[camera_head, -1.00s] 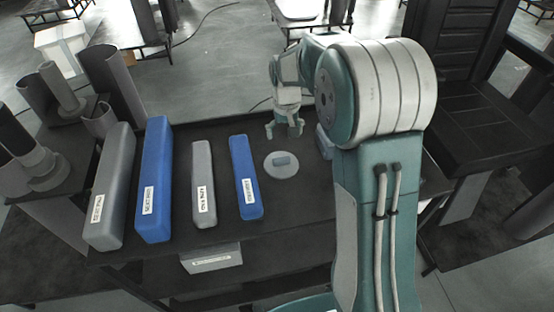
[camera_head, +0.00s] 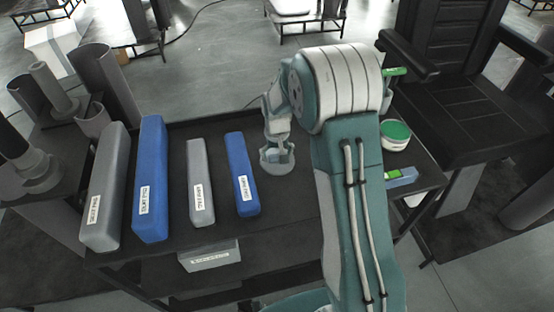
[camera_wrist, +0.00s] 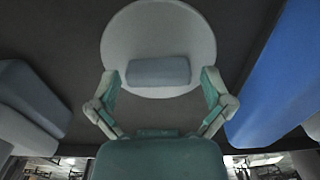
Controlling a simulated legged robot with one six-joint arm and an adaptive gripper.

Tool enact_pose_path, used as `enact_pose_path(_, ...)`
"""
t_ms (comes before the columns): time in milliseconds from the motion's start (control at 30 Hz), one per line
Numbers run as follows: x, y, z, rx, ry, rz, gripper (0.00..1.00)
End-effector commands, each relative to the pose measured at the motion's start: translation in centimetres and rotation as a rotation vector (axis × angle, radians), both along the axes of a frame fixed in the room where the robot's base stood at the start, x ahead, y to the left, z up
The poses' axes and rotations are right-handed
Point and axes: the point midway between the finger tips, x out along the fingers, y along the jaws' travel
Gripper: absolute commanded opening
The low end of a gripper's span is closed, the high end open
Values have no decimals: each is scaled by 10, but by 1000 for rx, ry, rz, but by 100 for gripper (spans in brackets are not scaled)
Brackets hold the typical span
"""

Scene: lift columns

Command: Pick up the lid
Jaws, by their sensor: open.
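The lid (camera_wrist: 158,35) is a pale grey disc with a raised block-shaped handle (camera_wrist: 158,70). In the head view the lid (camera_head: 277,167) lies on the dark table, right of the short blue block, and my gripper partly covers it. In the wrist view my gripper (camera_wrist: 158,85) is open, with one finger at each side of the handle's near end. The fingers are apart from the handle, with a gap on each side.
Long grey and blue labelled blocks (camera_head: 150,180) stand left of the lid, the short blue block (camera_head: 241,175) closest. A round container with a green top (camera_head: 396,133) and a small blue-green item (camera_head: 400,176) sit at right. Dark table (camera_head: 290,215) is bare in front of the lid.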

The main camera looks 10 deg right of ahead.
Motion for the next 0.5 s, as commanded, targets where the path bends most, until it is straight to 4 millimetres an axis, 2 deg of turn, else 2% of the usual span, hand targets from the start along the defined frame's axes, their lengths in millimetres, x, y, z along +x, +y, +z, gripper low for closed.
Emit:
enact_pose_path(233, 0, 0, -3, 0, -1, 0, 100)
enact_pose_path(267, 0, 0, -3, 0, -1, 0, 96)
enact_pose_path(300, 0, 0, -3, 0, -1, 0, 78)
enact_pose_path(367, 0, 0, -3, 0, -1, 0, 51)
enact_pose_path(400, 0, 0, -3, 0, -1, 0, 33)
enact_pose_path(500, 0, 0, -3, 0, 0, 0, 32)
